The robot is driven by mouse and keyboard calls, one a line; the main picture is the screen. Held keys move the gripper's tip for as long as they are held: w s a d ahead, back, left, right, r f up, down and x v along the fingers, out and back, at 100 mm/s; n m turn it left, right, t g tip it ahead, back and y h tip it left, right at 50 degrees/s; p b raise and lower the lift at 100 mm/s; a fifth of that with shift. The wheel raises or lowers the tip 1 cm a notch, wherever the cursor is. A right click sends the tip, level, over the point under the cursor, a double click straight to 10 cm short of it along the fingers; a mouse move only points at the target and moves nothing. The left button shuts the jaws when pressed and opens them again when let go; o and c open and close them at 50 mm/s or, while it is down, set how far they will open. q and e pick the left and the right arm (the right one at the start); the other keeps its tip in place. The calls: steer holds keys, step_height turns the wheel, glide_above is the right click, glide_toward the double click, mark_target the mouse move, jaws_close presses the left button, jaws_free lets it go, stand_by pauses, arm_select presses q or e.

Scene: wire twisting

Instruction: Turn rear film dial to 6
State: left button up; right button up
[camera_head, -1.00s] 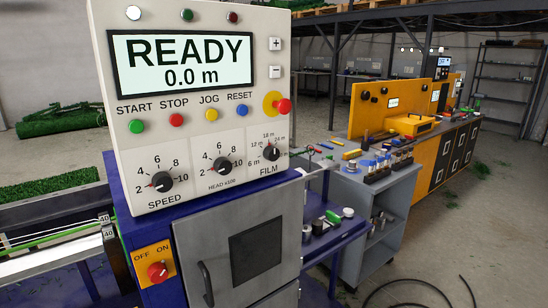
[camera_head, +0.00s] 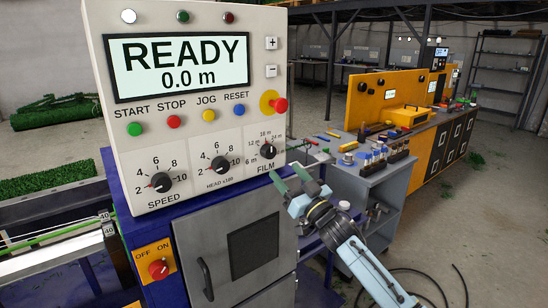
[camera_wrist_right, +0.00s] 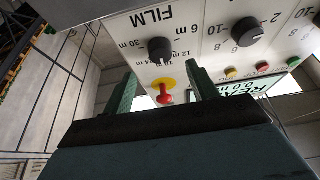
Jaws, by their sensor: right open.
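The black FILM dial (camera_head: 267,151) is at the lower right of the white control panel (camera_head: 205,127), with marks from 6 m to 30 m around it. Its exact setting is too small to read. My right gripper (camera_head: 289,178) is open and empty just below and right of the dial, apart from it. In the right wrist view the FILM dial (camera_wrist_right: 160,51) appears beyond and between the two green fingers of my right gripper (camera_wrist_right: 162,85). My left gripper is not in view.
The HEAD dial (camera_head: 221,166) and SPEED dial (camera_head: 160,183) sit left on the same panel. A red stop button (camera_head: 281,105) on a yellow disc is just above the FILM dial. A grey cart (camera_head: 372,190) with tools stands to the right.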

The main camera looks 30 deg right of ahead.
mark_target(271, 155)
steer(key=x, duration=0.7)
steer(key=shift+f+p, duration=0.1)
steer(key=shift+p, duration=0.2)
steer(key=c, duration=1)
